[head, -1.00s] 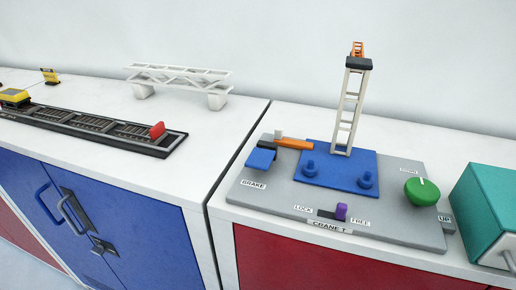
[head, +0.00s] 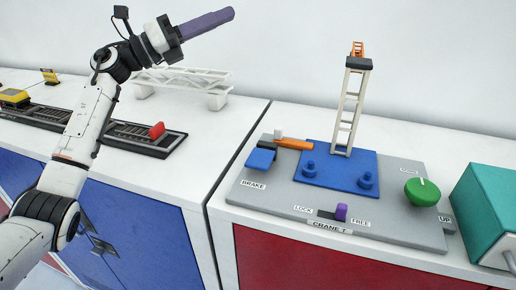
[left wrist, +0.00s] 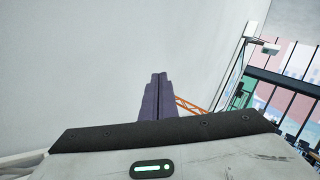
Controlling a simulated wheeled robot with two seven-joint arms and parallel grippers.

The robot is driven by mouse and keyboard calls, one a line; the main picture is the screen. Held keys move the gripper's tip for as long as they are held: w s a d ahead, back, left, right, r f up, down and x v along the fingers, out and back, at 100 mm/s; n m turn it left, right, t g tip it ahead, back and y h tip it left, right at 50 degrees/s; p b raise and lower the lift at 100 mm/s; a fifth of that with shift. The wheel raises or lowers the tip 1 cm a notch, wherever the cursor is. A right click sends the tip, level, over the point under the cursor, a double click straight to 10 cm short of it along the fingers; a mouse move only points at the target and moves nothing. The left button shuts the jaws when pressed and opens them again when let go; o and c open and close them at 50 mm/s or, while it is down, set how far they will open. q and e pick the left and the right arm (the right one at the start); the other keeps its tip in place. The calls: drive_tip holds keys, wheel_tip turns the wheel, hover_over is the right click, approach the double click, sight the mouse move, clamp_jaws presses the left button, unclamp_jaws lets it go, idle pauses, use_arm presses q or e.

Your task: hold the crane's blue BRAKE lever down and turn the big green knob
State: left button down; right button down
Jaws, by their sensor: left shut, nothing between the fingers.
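The crane (head: 350,108) is a white lattice tower with an orange top on a blue plate, set on a grey panel (head: 290,199). The blue BRAKE lever (head: 261,159) is at the panel's left, above its BRAKE label. The big green knob (head: 422,192) is at the panel's right, with a pale mark on top. My left gripper (head: 232,13) is shut and empty, raised above the white bridge, up and left of the lever. Its purple fingers (left wrist: 158,98) touch each other in the left wrist view. My right gripper is not in view.
A purple slider (head: 341,211) sits between LOCK and FREE at the panel's front. A teal box (head: 490,215) stands right of the panel. A gap separates the counters.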

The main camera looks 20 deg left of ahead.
use_arm(q)
drive_tip(key=s+d+r+m+g, duration=0.1)
drive_tip(key=s+d+m+g, duration=0.3)
drive_tip(key=d, duration=0.5)
drive_tip(key=s+d+r+m+g, duration=0.1)
drive_tip(key=s+d+m+g, duration=0.2)
drive_tip(key=d+m+g, duration=0.35)
drive_tip(key=s+d+f+m+g+y, duration=0.35)
drive_tip(key=s+d+y, duration=0.3)
drive_tip(key=d, duration=0.25)
drive_tip(key=y, duration=1)
hover_over(258, 167)
drive_tip(key=f, duration=0.1)
drive_tip(key=shift+f+h, duration=0.2)
drive_tip(key=shift+h, duration=0.05)
drive_tip(key=shift+f, duration=0.15)
wheel_tip(258, 167, down, 14)
drive_tip(key=shift+r, duration=0.1)
